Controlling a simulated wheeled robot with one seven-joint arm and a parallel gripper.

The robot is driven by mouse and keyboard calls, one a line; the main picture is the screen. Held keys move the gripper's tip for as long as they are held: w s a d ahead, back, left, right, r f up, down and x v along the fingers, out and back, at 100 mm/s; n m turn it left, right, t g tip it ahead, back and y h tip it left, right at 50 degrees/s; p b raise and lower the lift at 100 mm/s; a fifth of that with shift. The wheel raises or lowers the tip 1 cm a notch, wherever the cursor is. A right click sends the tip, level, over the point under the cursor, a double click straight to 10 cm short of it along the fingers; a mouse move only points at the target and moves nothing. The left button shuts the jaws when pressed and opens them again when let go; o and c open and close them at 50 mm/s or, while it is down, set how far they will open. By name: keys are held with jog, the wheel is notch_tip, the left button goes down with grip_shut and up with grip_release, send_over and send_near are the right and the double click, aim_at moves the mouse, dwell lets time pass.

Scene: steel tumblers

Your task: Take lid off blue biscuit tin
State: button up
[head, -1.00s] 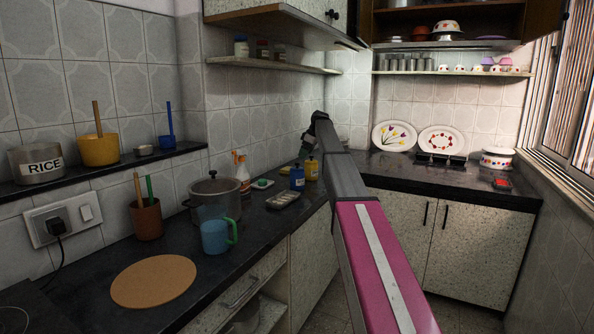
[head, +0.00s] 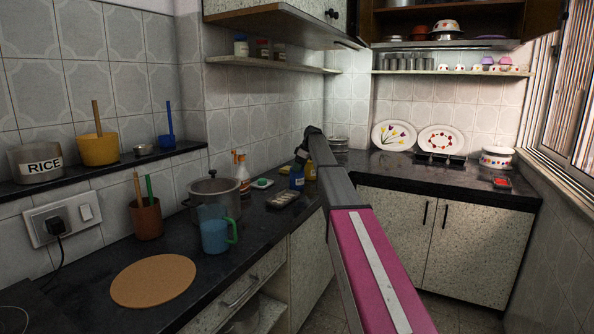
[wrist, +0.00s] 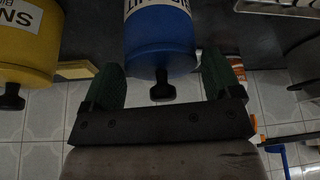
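The blue biscuit tin (head: 297,179) stands on the dark counter near the corner. In the wrist view the blue tin (wrist: 160,35) appears upside down, with white lettering and its lid's black knob (wrist: 162,88) toward the lower part of the picture. My gripper (wrist: 165,82) is open, with one dark green finger to each side of the knob and lid end. I cannot tell whether the fingers touch the lid. In the head view my gripper (head: 302,152) is a small dark shape just above the tin, partly hidden by my arm.
A yellow tin (head: 311,171) stands close beside the blue one; it also shows in the wrist view (wrist: 28,45). A tray (head: 282,200), a spray bottle (head: 243,175), a steel pot (head: 213,193) and a blue mug (head: 216,236) stand nearer on the counter.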

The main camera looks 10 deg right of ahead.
jog(key=c, duration=0.5)
